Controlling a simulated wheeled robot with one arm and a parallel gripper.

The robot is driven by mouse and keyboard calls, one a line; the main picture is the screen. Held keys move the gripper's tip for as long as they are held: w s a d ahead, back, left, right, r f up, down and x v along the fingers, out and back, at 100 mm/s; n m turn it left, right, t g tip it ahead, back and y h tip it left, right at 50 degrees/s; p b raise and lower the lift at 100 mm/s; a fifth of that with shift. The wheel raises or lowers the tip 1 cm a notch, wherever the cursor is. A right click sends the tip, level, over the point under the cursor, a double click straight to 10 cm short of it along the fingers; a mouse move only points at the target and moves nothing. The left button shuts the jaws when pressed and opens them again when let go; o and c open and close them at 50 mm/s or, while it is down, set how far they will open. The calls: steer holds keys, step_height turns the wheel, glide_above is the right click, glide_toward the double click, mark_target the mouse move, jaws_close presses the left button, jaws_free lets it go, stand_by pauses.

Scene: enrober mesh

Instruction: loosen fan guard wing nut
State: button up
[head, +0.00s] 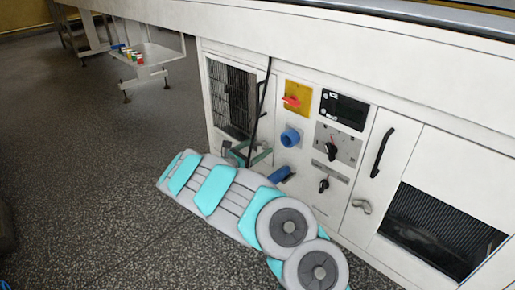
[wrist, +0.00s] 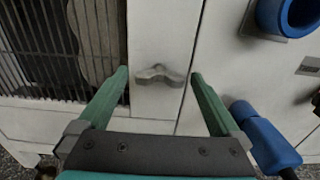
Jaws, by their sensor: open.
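The wing nut (wrist: 160,76) is a small grey metal piece with two wings, roughly level, on a white upright strip of the cabinet front. It shows in the wrist view just right of the dark fan guard grille (wrist: 38,50), which also shows in the head view (head: 228,98). My gripper (wrist: 160,74) has green fingers, spread open, one on each side of the wing nut. Clear gaps show between the fingers and the wings. In the head view my gripper (head: 246,152) is at the lower right of the grille, and I cannot make out the wing nut there.
A blue socket (wrist: 288,14) and a blue plug (wrist: 262,138) lie to the right of my gripper. A black cable (head: 262,105) hangs beside the grille. A red switch on a yellow plate (head: 298,98), knobs and a black door handle (head: 382,152) are farther right.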

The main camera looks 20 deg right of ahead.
steer(key=c, duration=1.2)
steer(key=shift+n+p, duration=0.35)
steer(key=shift+n, duration=0.05)
steer(key=n+p, duration=0.2)
steer(key=n, duration=0.1)
steer(key=shift+r+n, duration=0.15)
steer(key=shift+n, duration=0.25)
steer(key=n+p, duration=0.2)
steer(key=n, duration=0.2)
steer(key=shift+w+n+p, duration=0.1)
steer(key=shift+n+p, duration=0.2)
steer(key=shift+p, duration=0.1)
steer(key=n+p, duration=0.1)
steer(key=n, duration=0.2)
steer(key=shift+n, duration=0.3)
steer(key=n, duration=0.1)
steer(key=n+p, duration=0.1)
steer(key=n, duration=0.1)
steer(key=n+p, duration=0.1)
steer(key=n, duration=0.1)
steer(key=shift+f, duration=0.3)
